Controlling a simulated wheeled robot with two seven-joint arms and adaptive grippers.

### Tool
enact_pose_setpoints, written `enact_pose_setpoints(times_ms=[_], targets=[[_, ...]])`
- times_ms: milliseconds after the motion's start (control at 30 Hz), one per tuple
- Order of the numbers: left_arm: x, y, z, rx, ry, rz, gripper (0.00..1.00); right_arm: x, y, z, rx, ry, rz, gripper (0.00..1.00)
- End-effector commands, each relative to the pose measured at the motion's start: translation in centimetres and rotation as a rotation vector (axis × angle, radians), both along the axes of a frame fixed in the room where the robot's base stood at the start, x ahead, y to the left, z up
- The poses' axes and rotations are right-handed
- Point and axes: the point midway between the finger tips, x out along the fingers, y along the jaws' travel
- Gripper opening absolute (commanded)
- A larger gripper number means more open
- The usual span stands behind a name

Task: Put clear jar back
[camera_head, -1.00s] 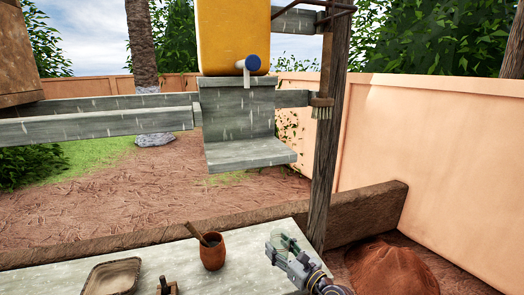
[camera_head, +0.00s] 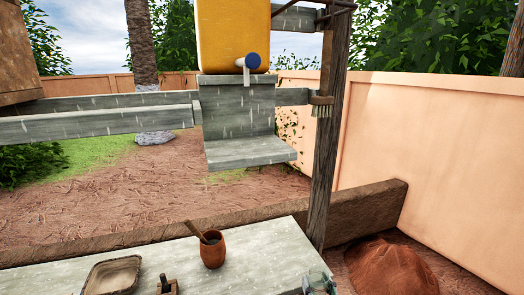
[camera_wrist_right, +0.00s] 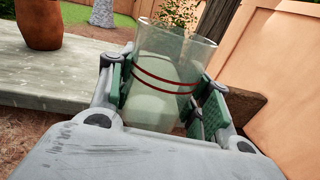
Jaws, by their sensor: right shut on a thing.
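The clear jar (camera_wrist_right: 168,66) has red bands around its middle and stands nearly upright in the right wrist view. My right gripper (camera_wrist_right: 165,95) is shut on it, with green-padded fingers on its left and right sides. In the head view the jar (camera_head: 316,279) shows only in part at the bottom edge, by the right end of the grey table (camera_head: 250,255). I cannot tell whether its base touches anything. My left gripper is not in view.
A reddish clay pot (camera_head: 212,253) with a stick in it stands on the table. A shallow tray (camera_head: 112,277) and a small dark-handled object (camera_head: 166,286) are to its left. A wooden post (camera_head: 326,150) rises behind the table's right end; a brown mound (camera_head: 390,268) lies beyond.

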Motion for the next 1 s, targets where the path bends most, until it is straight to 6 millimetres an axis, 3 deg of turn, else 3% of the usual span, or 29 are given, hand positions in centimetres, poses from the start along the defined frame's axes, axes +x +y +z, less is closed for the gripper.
enact_pose_setpoints(times_ms=[367, 1000], targets=[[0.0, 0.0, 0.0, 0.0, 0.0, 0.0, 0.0, -3.6, -5.1, -4.1, -0.002, 0.004, -0.197, 0.25], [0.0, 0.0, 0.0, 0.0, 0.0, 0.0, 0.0, -3.4, -4.9, -3.7, 0.001, -0.008, -0.191, 0.25]])
